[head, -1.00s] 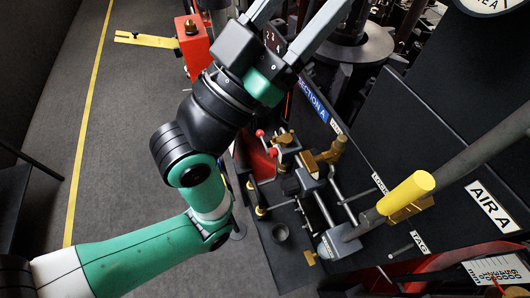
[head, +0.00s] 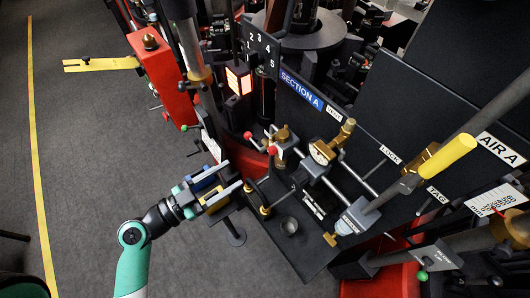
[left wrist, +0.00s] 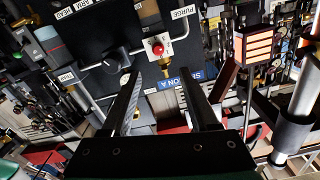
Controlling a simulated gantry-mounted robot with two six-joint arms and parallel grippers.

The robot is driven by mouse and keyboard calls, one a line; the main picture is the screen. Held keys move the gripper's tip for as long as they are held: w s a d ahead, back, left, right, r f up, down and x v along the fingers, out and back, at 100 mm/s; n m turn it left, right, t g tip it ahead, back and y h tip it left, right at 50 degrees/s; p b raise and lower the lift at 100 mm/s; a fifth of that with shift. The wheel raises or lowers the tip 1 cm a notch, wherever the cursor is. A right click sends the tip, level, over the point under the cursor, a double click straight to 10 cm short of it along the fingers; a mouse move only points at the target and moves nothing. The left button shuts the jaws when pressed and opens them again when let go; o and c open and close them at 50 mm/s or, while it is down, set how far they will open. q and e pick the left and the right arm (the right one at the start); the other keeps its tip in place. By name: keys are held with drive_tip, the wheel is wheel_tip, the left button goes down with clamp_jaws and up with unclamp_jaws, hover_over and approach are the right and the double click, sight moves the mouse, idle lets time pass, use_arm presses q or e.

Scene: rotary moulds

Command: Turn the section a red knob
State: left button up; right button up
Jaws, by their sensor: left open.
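In the head view, the SECTION A sign (head: 301,90) stands above a dark panel of brass and steel fittings. In the left wrist view, a red knob (left wrist: 158,48) on a pale plate sits beyond the open fingers (left wrist: 160,80), near the PURGE label. I cannot tell which head-view knob it matches.
A yellow-capped bar (head: 447,158) slants over the panel's right side. A red box (head: 157,75) with a yellow arm (head: 100,64) stands at upper left. A lit orange lamp (head: 238,80) stands behind the fittings.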

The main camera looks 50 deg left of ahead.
sight(269, 152)
use_arm(q)
drive_tip(key=w, duration=0.3)
drive_tip(key=w+d, duration=0.1)
drive_tip(key=w, duration=0.6)
drive_tip(key=shift+w+d, duration=0.15)
drive_tip(key=shift+w+f, duration=0.15)
drive_tip(key=shift+w, duration=0.3)
clamp_jaws()
